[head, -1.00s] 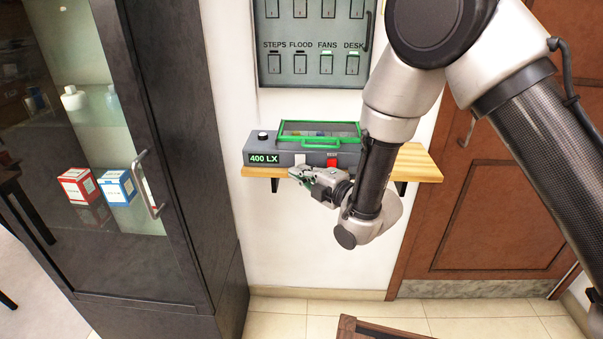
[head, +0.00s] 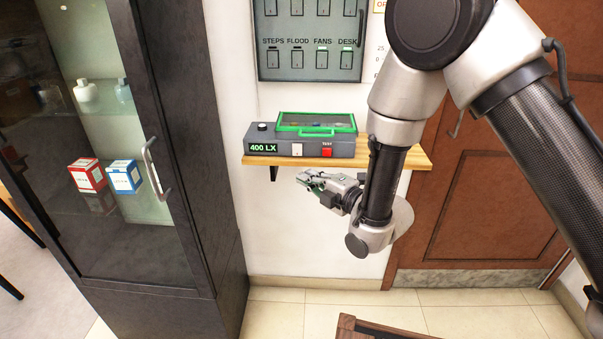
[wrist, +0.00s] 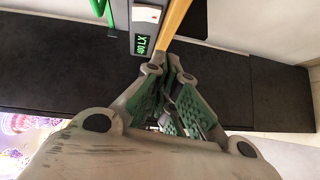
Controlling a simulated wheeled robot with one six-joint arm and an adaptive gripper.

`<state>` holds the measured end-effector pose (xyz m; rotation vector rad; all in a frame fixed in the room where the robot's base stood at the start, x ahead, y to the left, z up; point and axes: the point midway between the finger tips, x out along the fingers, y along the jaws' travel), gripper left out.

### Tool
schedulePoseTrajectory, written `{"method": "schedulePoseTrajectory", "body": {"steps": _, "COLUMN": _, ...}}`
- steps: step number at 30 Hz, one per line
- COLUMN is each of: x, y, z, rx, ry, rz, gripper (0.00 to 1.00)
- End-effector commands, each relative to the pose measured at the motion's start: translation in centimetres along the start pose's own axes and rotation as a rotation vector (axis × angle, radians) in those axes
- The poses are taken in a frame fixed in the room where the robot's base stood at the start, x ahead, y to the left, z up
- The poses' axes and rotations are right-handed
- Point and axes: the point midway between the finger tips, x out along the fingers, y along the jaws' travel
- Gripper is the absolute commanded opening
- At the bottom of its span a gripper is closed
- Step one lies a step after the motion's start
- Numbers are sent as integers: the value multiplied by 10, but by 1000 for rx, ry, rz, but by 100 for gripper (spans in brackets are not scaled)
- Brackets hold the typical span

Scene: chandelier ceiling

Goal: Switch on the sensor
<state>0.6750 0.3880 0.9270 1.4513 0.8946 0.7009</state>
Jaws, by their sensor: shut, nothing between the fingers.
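The sensor is a grey box (head: 282,160) on a wall shelf. Its front has a lit green display (head: 263,147) reading 400 LX, a white rocker switch (head: 297,150) and a red TEST button (head: 327,152). A black knob (head: 262,127) and a green-framed clear lid (head: 347,118) are on top. My gripper (head: 304,178) is shut and empty, just below the white switch and apart from it in the head view. The wrist view shows the display (wrist: 141,44) and the switch (wrist: 147,14) beyond my closed fingertips. I cannot tell which way the rocker is tipped.
The wooden shelf (head: 415,158) extends right of the box. A panel of labelled switches (head: 308,62) hangs above. A dark glass-fronted cabinet (head: 205,200) stands left, holding a red-and-white box (head: 88,175) and a blue-and-white box (head: 124,177). A brown door (head: 480,215) is right.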

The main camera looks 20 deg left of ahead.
Motion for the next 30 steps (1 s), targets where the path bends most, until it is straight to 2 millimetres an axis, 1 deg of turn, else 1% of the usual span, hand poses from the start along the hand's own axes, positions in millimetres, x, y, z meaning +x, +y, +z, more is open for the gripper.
{"method": "schedulePoseTrajectory", "body": {"steps": 6, "x": -33, "y": -6, "z": 0, "rx": 0, "ry": 0, "rz": -2, "gripper": 0}}
{"method": "schedulePoseTrajectory", "body": {"steps": 10, "x": -47, "y": -9, "z": 0, "rx": 1, "ry": 1, "rz": -2, "gripper": 0}}
{"method": "schedulePoseTrajectory", "body": {"steps": 15, "x": -54, "y": -9, "z": 0, "rx": 1, "ry": 1, "rz": 0, "gripper": 0}}
{"method": "schedulePoseTrajectory", "body": {"steps": 23, "x": -54, "y": -9, "z": 0, "rx": 1, "ry": 1, "rz": 1, "gripper": 0}}
{"method": "schedulePoseTrajectory", "body": {"steps": 26, "x": -54, "y": -10, "z": 0, "rx": 41, "ry": 0, "rz": -5, "gripper": 0}}
{"method": "schedulePoseTrajectory", "body": {"steps": 29, "x": -56, "y": -42, "z": 3, "rx": 167, "ry": -23, "rz": -137, "gripper": 0}}
{"method": "schedulePoseTrajectory", "body": {"steps": 30, "x": -60, "y": -62, "z": 5, "rx": 232, "ry": -47, "rz": -222, "gripper": 0}}
